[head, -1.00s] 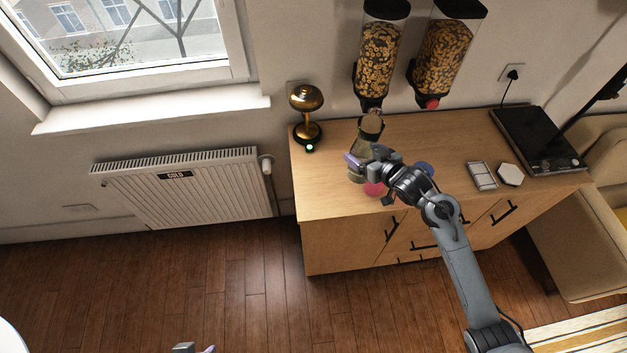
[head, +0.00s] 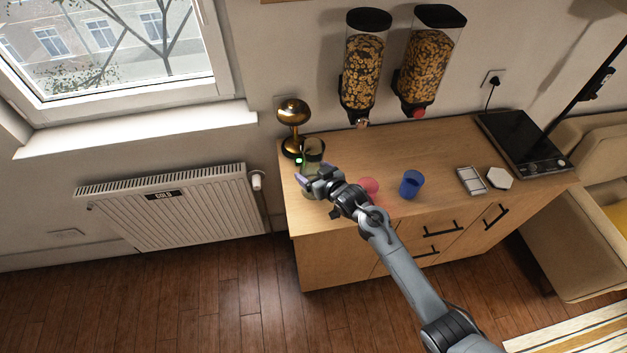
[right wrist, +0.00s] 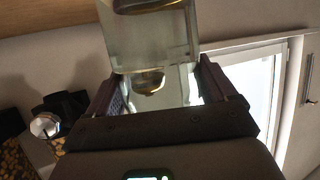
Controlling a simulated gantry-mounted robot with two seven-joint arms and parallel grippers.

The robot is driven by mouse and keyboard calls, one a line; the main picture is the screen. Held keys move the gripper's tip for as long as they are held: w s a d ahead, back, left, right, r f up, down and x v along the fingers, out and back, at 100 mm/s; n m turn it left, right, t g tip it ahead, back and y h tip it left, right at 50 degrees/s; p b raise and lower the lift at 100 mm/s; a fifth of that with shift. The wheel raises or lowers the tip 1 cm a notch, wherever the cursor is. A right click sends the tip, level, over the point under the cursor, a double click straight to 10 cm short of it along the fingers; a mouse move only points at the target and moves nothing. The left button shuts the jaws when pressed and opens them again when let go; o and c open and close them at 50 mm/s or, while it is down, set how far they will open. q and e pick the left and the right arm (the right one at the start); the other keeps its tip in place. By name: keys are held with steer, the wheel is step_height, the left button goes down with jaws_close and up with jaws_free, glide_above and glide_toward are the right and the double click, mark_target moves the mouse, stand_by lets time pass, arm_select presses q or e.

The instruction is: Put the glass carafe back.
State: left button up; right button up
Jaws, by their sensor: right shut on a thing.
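The glass carafe (head: 312,155) is greenish and see-through, and stands about upright at the left end of the wooden cabinet top, just right of the gold lamp. My right gripper (head: 314,184) is shut on it from the front, and the gripper and wrist hide its lower part. I cannot tell whether its base touches the top. In the right wrist view the carafe (right wrist: 150,38) fills the space between the two purple fingers. My left gripper is not in view.
The gold lamp (head: 293,112) stands close to the carafe. A pink cup (head: 369,187) and a blue cup (head: 411,184) stand to the right. Two cereal dispensers (head: 364,65) (head: 430,60) hang on the wall. The cabinet top (head: 440,150) is clear toward the back middle.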

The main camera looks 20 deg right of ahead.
steer(key=shift+f, duration=1.75)
steer(key=shift+f, duration=0.2)
steer(key=o, duration=1.6)
steer(key=shift+f, duration=0.1)
